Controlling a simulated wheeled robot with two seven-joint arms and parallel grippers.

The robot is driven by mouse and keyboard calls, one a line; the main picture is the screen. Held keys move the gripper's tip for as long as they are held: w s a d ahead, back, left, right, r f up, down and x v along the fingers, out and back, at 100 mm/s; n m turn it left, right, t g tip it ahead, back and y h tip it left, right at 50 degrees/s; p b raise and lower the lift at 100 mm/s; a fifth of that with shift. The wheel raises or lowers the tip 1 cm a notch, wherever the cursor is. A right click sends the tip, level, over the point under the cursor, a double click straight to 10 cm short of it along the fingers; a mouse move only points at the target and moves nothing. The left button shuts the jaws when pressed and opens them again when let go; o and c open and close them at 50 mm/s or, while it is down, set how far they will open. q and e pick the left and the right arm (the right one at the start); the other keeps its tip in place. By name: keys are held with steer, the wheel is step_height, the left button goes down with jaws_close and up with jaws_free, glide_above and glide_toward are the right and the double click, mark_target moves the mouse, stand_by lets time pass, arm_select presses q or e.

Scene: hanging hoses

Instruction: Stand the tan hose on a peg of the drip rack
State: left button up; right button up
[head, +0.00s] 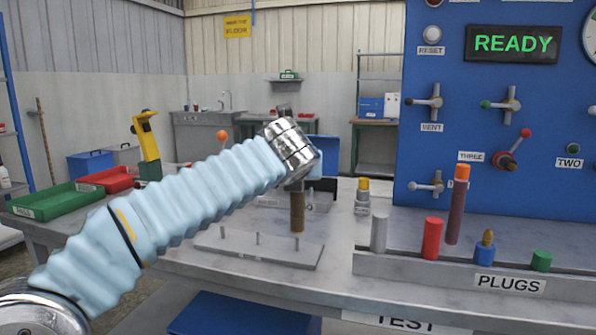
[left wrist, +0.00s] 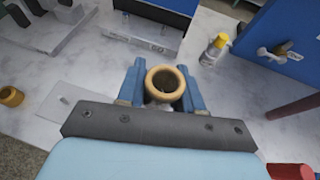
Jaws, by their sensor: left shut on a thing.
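The tan hose (head: 297,212) hangs upright below my left gripper (head: 299,186), which is shut on its upper part. In the left wrist view its open tan end (left wrist: 165,82) shows as a ring between the blue fingers. The drip rack (head: 245,247) is a flat grey plate with several short thin pegs on the table. The hose's lower end appears just above or in front of a peg near the rack's right end; I cannot tell whether they touch. Part of the rack (left wrist: 62,103) shows in the left wrist view. My right gripper is out of view.
A yellow-capped bottle (head: 362,197) stands right of the hose. An upright dark red hose (head: 457,208), a grey plug (head: 379,234) and a red plug (head: 432,239) stand by the blue panel (head: 450,110).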

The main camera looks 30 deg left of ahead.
arm_select(q)
steer(key=shift+p, duration=0.75)
stand_by(1.1)
steer(key=shift+f+b, duration=1.65)
steer(key=shift+f, duration=0.65)
steer(key=o, duration=1.1)
steer(key=v, duration=1.4)
steer(key=shift+p, duration=0.3)
steer(key=shift+w, duration=0.1)
